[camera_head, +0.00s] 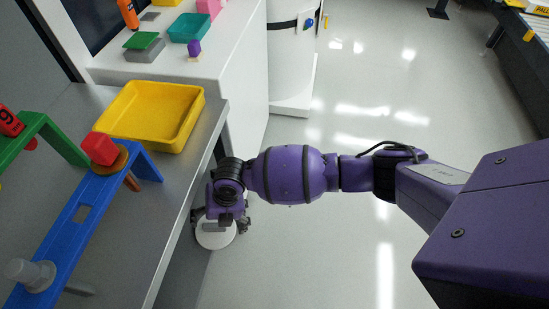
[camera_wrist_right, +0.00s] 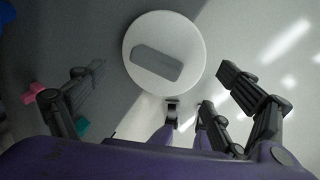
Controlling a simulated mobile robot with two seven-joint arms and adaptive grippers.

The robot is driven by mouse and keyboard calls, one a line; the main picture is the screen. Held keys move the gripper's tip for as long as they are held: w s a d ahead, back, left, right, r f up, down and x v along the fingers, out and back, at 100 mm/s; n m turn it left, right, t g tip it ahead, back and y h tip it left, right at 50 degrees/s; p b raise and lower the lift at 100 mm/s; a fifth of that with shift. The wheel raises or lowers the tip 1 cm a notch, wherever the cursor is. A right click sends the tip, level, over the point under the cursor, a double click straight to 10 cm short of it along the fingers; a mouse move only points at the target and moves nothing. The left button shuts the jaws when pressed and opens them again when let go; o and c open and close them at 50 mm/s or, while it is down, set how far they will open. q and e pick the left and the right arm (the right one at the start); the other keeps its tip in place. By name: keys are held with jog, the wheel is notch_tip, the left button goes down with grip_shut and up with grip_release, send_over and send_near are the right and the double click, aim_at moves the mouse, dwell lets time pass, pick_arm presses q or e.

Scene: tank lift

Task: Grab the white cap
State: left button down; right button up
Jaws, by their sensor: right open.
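The white cap (camera_head: 214,238) is a round white disc that shows partly beneath my right gripper (camera_head: 220,220) in the head view, beside the grey table's edge. In the right wrist view, the white cap (camera_wrist_right: 165,30) is seen whole, with a grey bar-shaped handle (camera_wrist_right: 157,65) across its middle. My right gripper (camera_wrist_right: 159,72) is open, with one finger to the left and one to the right of the cap. Nothing is between the fingers, and they look apart from the cap. What the cap rests on is hidden. My left gripper is not in view.
The grey table (camera_head: 150,215) holds a yellow tray (camera_head: 140,142), a blue stand (camera_head: 75,232) and a green stand (camera_head: 42,130). A white counter (camera_head: 225,70) with small items and a white cylindrical unit (camera_head: 292,45) stand behind. Open floor (camera_head: 340,240) lies to the right.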

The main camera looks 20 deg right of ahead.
aim_at(216, 225)
jog(key=x, duration=0.4)
jog(key=shift+w+f, duration=0.3)
jog(key=shift+f, duration=0.05)
jog(key=c, duration=1)
